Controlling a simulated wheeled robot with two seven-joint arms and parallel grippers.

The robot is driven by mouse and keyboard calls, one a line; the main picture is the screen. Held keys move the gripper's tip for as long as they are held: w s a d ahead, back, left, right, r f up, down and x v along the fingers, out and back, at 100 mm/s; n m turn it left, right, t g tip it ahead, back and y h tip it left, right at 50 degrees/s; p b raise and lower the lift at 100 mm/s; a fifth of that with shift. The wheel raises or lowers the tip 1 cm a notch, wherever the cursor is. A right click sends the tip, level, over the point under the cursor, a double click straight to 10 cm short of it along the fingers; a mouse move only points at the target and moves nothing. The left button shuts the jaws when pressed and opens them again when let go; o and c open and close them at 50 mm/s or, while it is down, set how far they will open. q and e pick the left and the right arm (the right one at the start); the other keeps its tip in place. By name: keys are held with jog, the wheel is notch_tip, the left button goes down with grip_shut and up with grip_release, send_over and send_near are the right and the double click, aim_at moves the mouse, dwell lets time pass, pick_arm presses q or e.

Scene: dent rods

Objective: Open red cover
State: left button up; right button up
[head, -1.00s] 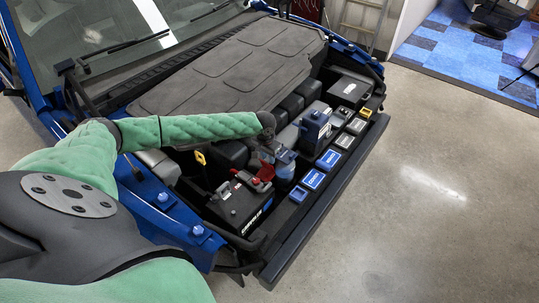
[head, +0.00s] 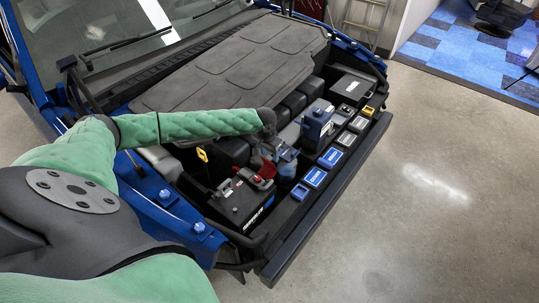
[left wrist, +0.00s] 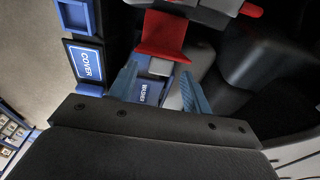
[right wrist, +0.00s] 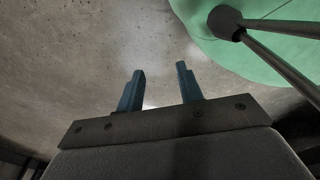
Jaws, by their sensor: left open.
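A red cover (head: 267,168) shows beside the black battery (head: 240,203) in the front of the engine bay, partly hidden by my left gripper. In the left wrist view it is a flat red flap (left wrist: 163,37), just beyond my fingertips. My left gripper (head: 283,153) is open over this spot. Its two blue fingers (left wrist: 158,76) are apart, with the flap's lower end near the gap. I cannot tell whether they touch it. A second red piece (left wrist: 250,9) is at the top edge. My right gripper (right wrist: 160,69) is open and empty above the concrete floor.
Blue-framed boxes (head: 314,178), one labelled COVER in the left wrist view (left wrist: 85,64), line the front edge. A large dark engine cover (head: 235,62) lies behind my left arm. The floor in front is clear.

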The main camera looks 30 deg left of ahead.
pick_arm(q)
jog(key=shift+s+r+b, duration=0.2)
jog(key=shift+r+b, duration=0.35)
jog(key=shift+r, duration=0.65)
jog(key=r, duration=0.1)
jog(key=r+b, duration=0.1)
jog(key=r, duration=0.1)
jog(key=shift+s+a+r, duration=0.1)
jog(key=shift+s+r, duration=0.05)
jog(key=shift+s, duration=0.05)
jog(key=shift+s+r, duration=0.15)
jog(key=shift+r, duration=0.45)
pick_arm(e)
jog(key=w+a+r, duration=0.2)
jog(key=w, duration=0.4)
jog(key=shift+w+a+t, duration=0.3)
jog(key=shift+w+a, duration=0.05)
jog(key=shift+w, duration=0.05)
jog(key=shift+d, duration=0.15)
